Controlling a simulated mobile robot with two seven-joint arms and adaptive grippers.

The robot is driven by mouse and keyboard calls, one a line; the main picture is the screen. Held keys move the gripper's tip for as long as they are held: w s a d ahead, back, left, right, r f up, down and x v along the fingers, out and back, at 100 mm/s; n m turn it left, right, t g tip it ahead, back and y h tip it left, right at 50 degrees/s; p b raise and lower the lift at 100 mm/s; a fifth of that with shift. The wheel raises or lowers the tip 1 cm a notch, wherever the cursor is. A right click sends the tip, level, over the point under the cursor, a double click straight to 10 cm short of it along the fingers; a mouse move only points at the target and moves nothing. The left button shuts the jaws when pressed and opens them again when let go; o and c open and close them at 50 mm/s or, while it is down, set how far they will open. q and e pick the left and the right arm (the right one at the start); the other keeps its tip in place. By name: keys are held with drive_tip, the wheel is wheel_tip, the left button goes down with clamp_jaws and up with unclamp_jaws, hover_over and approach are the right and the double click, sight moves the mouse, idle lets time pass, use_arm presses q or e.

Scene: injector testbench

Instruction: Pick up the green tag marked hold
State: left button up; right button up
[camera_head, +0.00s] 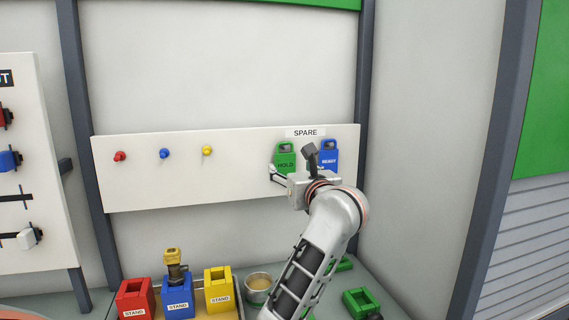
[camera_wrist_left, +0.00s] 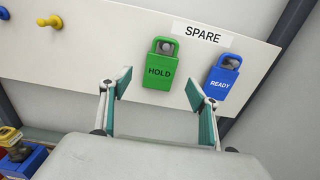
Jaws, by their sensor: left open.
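The green tag marked HOLD (camera_head: 285,160) hangs on a peg on the white wall board, under the SPARE label. In the left wrist view, the green tag (camera_wrist_left: 160,68) is upright and faces me, just beyond the fingertips. My left gripper (camera_head: 291,174) is in front of the board, just below the tag in the head view. In the left wrist view, its two fingers (camera_wrist_left: 158,80) are spread apart with nothing between them. The tag looks apart from the fingers. My right gripper is in neither view.
A blue READY tag (camera_head: 329,155) hangs close to the right of the green one, near the right finger in the wrist view. Red, blue and yellow pegs (camera_head: 164,154) stick out farther left. Coloured stands (camera_head: 220,296) and a metal bowl (camera_head: 258,284) stand on the bench below.

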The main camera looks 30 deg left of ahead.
sight(286, 161)
use_arm(q)
drive_tip(key=p+x, duration=0.1)
drive_tip(key=x, duration=0.4)
drive_tip(key=shift+c, duration=0.3)
drive_tip(key=c, duration=1.1)
drive_tip(key=shift+o, duration=0.2)
drive_tip(key=shift+d+r+p, duration=0.1)
drive_tip(key=shift+r+p, duration=0.15)
drive_tip(key=shift+p, duration=0.05)
